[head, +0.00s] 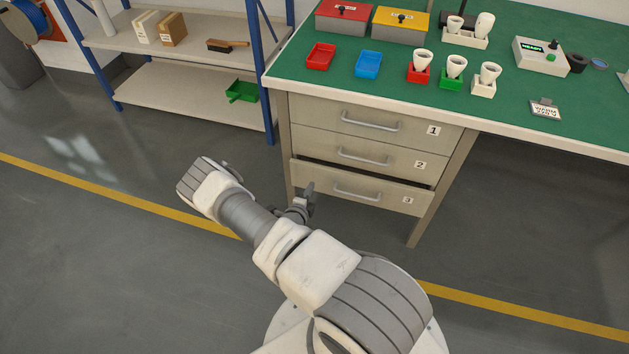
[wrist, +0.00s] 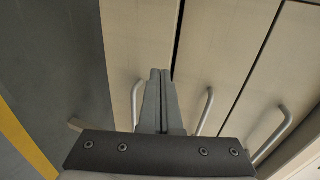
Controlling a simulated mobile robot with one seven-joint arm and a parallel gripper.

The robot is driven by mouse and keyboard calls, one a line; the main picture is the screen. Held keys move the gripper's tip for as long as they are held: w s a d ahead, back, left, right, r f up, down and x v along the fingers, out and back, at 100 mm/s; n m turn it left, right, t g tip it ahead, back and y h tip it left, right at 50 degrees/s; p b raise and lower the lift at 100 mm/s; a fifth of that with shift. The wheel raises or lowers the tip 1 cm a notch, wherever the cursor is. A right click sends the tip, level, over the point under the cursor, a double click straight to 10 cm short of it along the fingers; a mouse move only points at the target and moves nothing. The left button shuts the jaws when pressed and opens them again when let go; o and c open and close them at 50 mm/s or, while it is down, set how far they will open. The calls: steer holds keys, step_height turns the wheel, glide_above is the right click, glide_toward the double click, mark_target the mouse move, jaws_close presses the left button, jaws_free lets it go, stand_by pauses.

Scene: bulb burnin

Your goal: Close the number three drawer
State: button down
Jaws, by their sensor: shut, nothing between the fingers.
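The number three drawer (head: 380,199) is the lowest of three in the workbench. It stands out a little, with a dark gap above its front. Its front (wrist: 135,35) is the left panel in the wrist view, with its handle (wrist: 135,100) left of my fingers. My gripper (head: 309,190) is at the left end of this drawer in the head view, partly hidden by my arm. In the wrist view my gripper (wrist: 160,72) is shut and empty, its fingertips in front of the drawer front near the gap. I cannot tell if they touch it.
Drawer one (head: 370,120) and drawer two (head: 350,152) look closed. The green bench top (head: 310,78) holds trays, boxes and bulbs in holders. A blue-posted shelf (head: 175,95) stands to the left. The floor (head: 110,260) around my arm is clear.

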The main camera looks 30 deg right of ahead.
steer(key=p+v, duration=0.1)
steer(key=v, duration=0.6)
steer(key=m+g+y+b, duration=0.1)
steer(key=m+y+b, duration=0.1)
steer(key=m, duration=1.6)
glide_toward(328, 173)
step_height(328, 173, down, 4)
steer(key=w+d+b, duration=0.1)
steer(key=w+d, duration=0.2)
steer(key=shift+d+r, duration=0.15)
steer(key=shift+w+d+r, duration=0.1)
steer(key=shift+w+d, duration=0.3)
